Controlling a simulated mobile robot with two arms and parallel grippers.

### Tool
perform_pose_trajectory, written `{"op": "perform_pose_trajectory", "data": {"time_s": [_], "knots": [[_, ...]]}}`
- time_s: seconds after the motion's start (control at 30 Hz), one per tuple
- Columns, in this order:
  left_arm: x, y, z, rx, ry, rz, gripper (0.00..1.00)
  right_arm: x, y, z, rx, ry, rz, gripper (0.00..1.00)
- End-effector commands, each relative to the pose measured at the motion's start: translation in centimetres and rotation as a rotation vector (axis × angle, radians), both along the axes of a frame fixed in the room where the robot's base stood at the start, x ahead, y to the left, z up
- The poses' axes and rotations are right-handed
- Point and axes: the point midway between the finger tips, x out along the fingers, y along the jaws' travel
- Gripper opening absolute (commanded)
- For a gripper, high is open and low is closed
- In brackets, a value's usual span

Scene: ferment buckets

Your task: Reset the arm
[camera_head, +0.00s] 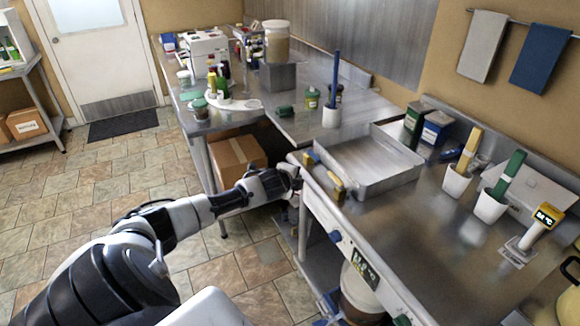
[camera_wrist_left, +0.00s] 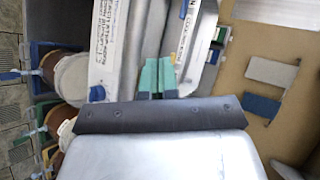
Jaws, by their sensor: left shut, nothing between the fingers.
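My left arm reaches from the lower left of the head view to the front edge of the steel counter (camera_head: 415,215). Its hand is at that edge, beside the left end of the counter, and its fingertips are hard to make out there. In the left wrist view my left gripper (camera_wrist_left: 158,78) shows two teal fingertips together, shut and empty. My right gripper is not in view.
A shallow steel tray (camera_head: 372,182) and white cups (camera_head: 456,181) stand on the counter. Buckets (camera_head: 360,295) sit beneath it. A cardboard box (camera_head: 237,157) lies under the far table (camera_head: 290,125). Tiled floor (camera_head: 90,185) is open at left. Towels (camera_wrist_left: 262,108) hang on the wall.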

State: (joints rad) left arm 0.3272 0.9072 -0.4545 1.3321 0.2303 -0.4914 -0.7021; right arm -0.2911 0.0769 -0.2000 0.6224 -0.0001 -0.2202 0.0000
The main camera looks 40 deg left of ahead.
Motion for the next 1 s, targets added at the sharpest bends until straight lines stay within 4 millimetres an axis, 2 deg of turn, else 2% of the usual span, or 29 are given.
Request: {"op": "perform_pose_trajectory", "data": {"time_s": [0.2,0.4,0.8,0.87,0.93,1.0], "knots": [[-1.3,0.5,0.7,0.001,0.002,0.0,0.0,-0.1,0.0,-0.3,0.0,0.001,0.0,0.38],[-1.4,0.4,0.8,-0.001,0.002,0.0,0.0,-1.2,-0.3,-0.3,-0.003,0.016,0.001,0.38],[-1.4,0.4,0.8,-0.001,0.002,0.001,0.0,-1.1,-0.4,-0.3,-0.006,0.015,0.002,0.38],[-1.5,0.4,0.2,-0.008,0.006,0.005,0.0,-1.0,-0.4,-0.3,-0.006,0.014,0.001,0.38],[-1.9,0.2,-1.5,-0.035,0.018,0.021,0.0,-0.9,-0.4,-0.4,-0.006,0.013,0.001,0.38],[-2.9,-0.2,-4.5,-0.085,0.041,0.051,0.0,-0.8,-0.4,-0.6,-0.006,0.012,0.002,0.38]]}}
